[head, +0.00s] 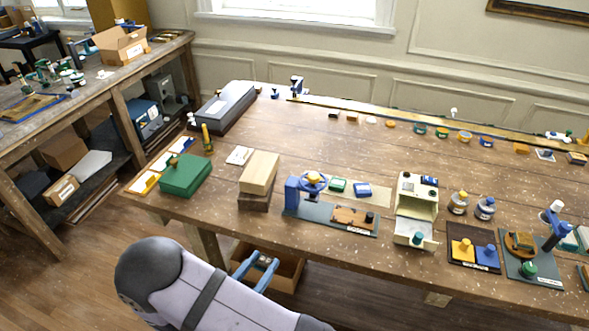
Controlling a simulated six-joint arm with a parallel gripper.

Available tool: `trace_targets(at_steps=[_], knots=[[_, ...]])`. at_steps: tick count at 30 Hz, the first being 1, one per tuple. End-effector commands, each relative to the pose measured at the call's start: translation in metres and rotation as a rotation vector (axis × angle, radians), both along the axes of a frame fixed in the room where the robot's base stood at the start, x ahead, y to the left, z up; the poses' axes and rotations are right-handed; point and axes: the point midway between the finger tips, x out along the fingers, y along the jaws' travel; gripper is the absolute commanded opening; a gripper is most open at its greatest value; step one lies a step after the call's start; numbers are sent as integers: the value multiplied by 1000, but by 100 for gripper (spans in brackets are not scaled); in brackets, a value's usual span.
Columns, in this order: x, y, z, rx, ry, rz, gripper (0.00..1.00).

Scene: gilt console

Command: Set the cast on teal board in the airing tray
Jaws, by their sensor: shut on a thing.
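My gripper (264,262) shows just past my pale arm link, low at the table's front edge, as two blue fingers. A small dark thing (265,259) sits between its tips; too small to identify. A wooden box (288,284) lies behind them. A teal board (300,212) at the table's middle carries a blue press and a tan plate (346,215) with a dark knob. Another teal board (546,273) at the right carries a brown and amber piece (521,242) and a green knob. A shallow tray (142,184) with white and orange parts lies at the left; I cannot tell whether it is the airing tray.
A green box (185,175), stacked wooden blocks (259,174), a cream machine (415,208), two jars (459,203) and a dark board (460,262) with yellow and blue pieces line the front. A grey case (224,107) stands behind.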

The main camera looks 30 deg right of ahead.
Motion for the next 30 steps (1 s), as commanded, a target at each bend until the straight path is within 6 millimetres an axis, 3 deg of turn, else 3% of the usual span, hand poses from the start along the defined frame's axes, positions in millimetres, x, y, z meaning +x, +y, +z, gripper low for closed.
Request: trace_targets(at_steps=[5, 11, 15, 21, 28, 30], knots=[[29, -2, -13, 3, -6, -7, 7], [93, -17, -14, 5, -13, -4, 7], [142, -45, 7, 5, -17, 11, 7], [188, -95, 56, 1, -16, 40, 7], [206, -147, 108, -1, -13, 67, 7], [198, -168, 107, -1, -7, 34, 7]])
